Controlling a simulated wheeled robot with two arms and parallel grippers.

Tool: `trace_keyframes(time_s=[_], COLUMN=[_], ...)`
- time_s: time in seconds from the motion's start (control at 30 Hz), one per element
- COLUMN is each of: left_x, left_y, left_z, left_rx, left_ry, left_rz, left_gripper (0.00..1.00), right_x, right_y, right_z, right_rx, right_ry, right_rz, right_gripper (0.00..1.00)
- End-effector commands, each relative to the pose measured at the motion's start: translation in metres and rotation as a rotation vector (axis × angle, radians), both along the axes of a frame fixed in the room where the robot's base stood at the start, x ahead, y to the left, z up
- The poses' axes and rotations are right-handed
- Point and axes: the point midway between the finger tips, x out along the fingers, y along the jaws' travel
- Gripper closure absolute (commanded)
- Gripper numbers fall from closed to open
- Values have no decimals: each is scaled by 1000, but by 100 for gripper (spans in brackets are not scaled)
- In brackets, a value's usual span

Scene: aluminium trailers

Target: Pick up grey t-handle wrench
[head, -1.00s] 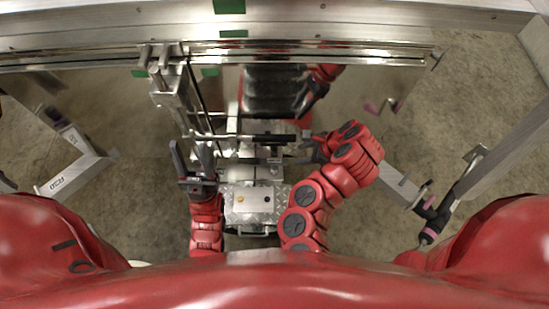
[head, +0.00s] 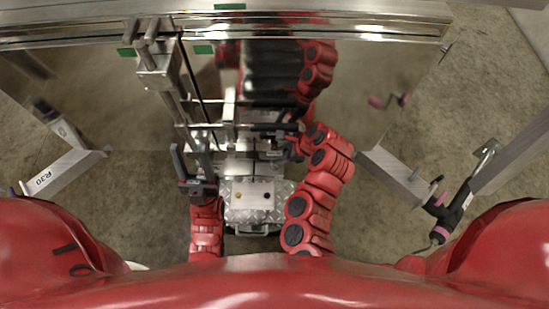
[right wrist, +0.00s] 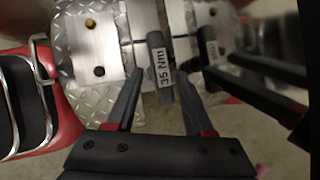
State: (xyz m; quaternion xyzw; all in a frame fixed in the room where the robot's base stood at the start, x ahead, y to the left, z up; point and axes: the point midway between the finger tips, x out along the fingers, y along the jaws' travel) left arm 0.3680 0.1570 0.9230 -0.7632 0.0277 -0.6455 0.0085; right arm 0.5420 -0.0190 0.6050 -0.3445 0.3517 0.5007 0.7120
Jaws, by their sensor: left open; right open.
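The grey t-handle wrench (right wrist: 159,68) carries a white "35 Nm" label in the right wrist view. It lies between the fingertips of my open right gripper (right wrist: 160,76), with a gap showing on each side. In the head view, my right gripper (head: 262,153) reaches in from the right above the diamond-plate deck; the wrench is too small there to make out clearly. My left gripper (head: 192,162) is open and empty, left of the deck, with its fingers pointing away from me.
The diamond-plate deck (head: 240,211) holds a smooth metal plate (right wrist: 93,55) beside the wrench. A second labelled dark handle (right wrist: 211,47) and finger shapes beyond may be reflections. A metal rail (head: 300,30) crosses the far side. A crank-like part (head: 455,205) stands at right.

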Motion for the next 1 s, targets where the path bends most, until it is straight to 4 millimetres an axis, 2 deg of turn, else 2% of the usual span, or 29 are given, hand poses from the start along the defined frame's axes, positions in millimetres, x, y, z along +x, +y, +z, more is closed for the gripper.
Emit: trace_keyframes(time_s=[0.13,0.37,0.4,0.6,0.7,1.0], left_x=[0,0,0,0,0,0], left_y=[0,0,0,0,0,0], left_z=[-1,-1,-1,-1,-1,-1], left_rx=[0,0,0,0,0,0], left_ry=[0,0,0,0,0,0], left_rz=[0,0,0,0,0,0], left_gripper=[50,50,50,50,50,50], right_x=[4,6,6,6,6,5], right_y=[9,10,10,10,10,9], right_z=[-16,-18,-18,-18,-18,-18], right_rx=[1,1,1,0,0,-2], right_ry=[1,-2,-2,-2,-2,-2], right_rz=[2,-1,-1,0,0,0], right_gripper=[47,47,49,85,100,100])
